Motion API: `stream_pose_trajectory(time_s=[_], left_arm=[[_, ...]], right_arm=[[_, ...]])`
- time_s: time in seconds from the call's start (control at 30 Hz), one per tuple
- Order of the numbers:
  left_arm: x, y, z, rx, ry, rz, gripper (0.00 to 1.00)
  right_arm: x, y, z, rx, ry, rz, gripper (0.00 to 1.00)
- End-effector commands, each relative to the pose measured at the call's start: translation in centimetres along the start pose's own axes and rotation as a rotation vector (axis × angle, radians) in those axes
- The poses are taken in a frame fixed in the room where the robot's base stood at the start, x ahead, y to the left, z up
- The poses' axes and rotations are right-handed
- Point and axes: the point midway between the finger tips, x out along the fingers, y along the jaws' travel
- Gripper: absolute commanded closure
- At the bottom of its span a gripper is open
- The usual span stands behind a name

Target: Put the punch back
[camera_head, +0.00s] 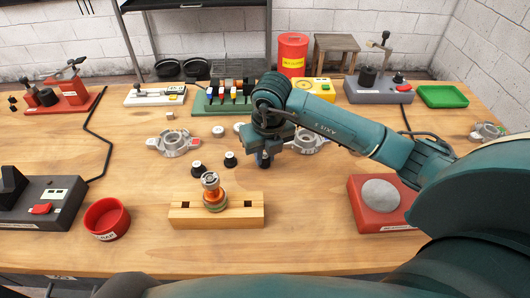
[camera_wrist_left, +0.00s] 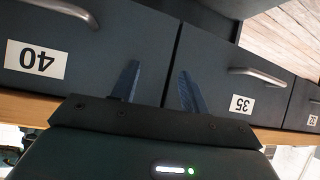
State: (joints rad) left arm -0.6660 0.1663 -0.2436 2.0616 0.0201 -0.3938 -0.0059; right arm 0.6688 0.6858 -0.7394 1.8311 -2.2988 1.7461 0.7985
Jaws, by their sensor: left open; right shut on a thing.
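My right gripper (camera_head: 265,160) points down over the middle of the table, behind and right of the wooden block. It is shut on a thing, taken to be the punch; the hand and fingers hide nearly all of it. A green rack (camera_head: 202,109) with several upright tools, some with coloured handles, stands behind the hand. The arm hides part of its right side. My left gripper (camera_wrist_left: 157,88) is open and empty in the left wrist view, in front of grey drawers labelled 40 (camera_wrist_left: 82,60) and 35 (camera_wrist_left: 228,92). It is out of the head view.
A wooden block (camera_head: 240,215) holds a rotor with a copper-coloured part (camera_head: 214,197). Two black-based knobs (camera_head: 230,160) and a metal housing (camera_head: 175,143) lie near the hand. A red bowl (camera_head: 107,218) and a red base with a grey dome (camera_head: 380,195) flank the front.

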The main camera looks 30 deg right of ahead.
Motion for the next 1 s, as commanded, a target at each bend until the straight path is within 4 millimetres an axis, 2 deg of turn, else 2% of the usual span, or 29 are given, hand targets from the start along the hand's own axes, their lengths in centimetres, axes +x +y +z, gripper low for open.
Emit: stream_pose_trajectory(time_s=[0.07, 0.1, 0.37, 0.57, 0.73, 0.87, 1.0], left_arm=[[0.2, 0.0, 0.3, 0.000, 0.000, 0.000, 0.55], [0.2, 0.0, 0.2, 0.000, 0.001, 0.000, 0.55], [0.1, 0.0, -0.1, 0.000, 0.008, 0.001, 0.55], [0.1, 0.1, -0.2, 0.000, 0.010, 0.002, 0.55], [0.0, 0.1, -0.3, -0.001, 0.008, 0.001, 0.55], [0.2, 0.1, -0.1, -0.001, 0.008, 0.001, 0.55], [0.3, 0.1, 0.2, 0.000, 0.009, 0.003, 0.55]], right_arm=[[0.3, 0.0, -0.1, 0.000, -0.001, 0.000, 1.00], [0.4, 0.0, -0.1, 0.000, 0.000, 0.000, 0.80], [0.3, 0.0, -0.1, 0.000, 0.001, 0.000, 0.60], [0.2, 0.0, -0.1, 0.000, 0.001, 0.000, 0.60], [-0.7, 0.0, 0.1, 0.000, -0.003, 0.001, 0.60], [-2.9, 0.0, 0.1, -0.001, -0.006, 0.001, 0.60], [-6.1, 0.0, 0.1, -0.001, -0.006, 0.002, 0.60]])
